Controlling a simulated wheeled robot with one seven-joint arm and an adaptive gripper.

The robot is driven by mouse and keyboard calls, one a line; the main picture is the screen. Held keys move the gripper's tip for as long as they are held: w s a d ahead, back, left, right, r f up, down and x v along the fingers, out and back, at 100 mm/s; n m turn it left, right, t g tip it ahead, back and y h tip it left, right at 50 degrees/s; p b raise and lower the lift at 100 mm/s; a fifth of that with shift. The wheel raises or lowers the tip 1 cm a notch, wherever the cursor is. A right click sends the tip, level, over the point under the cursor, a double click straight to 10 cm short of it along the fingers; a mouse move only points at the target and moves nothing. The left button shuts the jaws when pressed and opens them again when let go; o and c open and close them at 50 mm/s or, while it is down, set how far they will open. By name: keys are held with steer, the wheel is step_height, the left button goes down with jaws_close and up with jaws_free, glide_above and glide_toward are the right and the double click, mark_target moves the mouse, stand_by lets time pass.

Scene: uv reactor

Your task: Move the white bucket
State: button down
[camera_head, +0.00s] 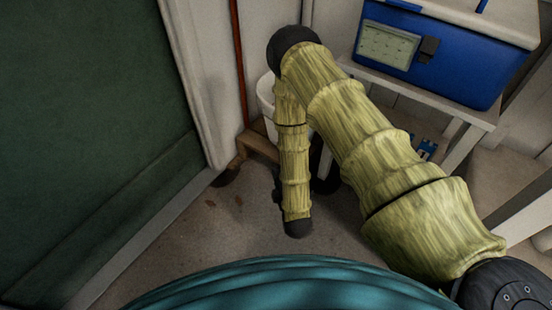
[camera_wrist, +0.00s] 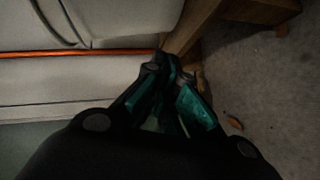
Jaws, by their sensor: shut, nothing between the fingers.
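The white bucket (camera_head: 265,95) stands in the corner at the back in the head view, largely hidden behind my arm. Only part of its pale side and rim shows, left of my arm. My gripper (camera_wrist: 167,62) shows in the wrist view with its dark and teal fingers together and nothing between them. The fingertips are in front of a pale wall panel and the end of a wooden piece. In the head view my arm bends down in front of the bucket, and the fingers cannot be made out.
A blue box with a pale lid (camera_head: 440,55) sits on a pale stand (camera_head: 450,95) at the right. A wooden piece (camera_head: 258,146) lies low by the corner. A dark green panel (camera_head: 85,120) fills the left. Some bare floor (camera_head: 200,235) shows between.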

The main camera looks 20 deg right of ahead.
step_height(320, 180, down, 3)
steer(key=w+n+t+b, duration=0.1)
steer(key=w+b, duration=0.1)
steer(key=b, duration=0.1)
steer(key=n+t+b, duration=0.1)
steer(key=t+b, duration=0.1)
steer(key=b, duration=0.6)
glide_toward(273, 138)
steer(key=w+a, duration=0.1)
steer(key=a, duration=0.2)
steer(key=shift+w+d+h+b, duration=0.3)
steer(key=shift+w+d+b, duration=0.45)
steer(key=shift+w+d, duration=0.35)
steer(key=shift+w+d+r+b, duration=0.15)
steer(key=shift+w+d+b, duration=0.3)
steer(key=shift+w, duration=0.2)
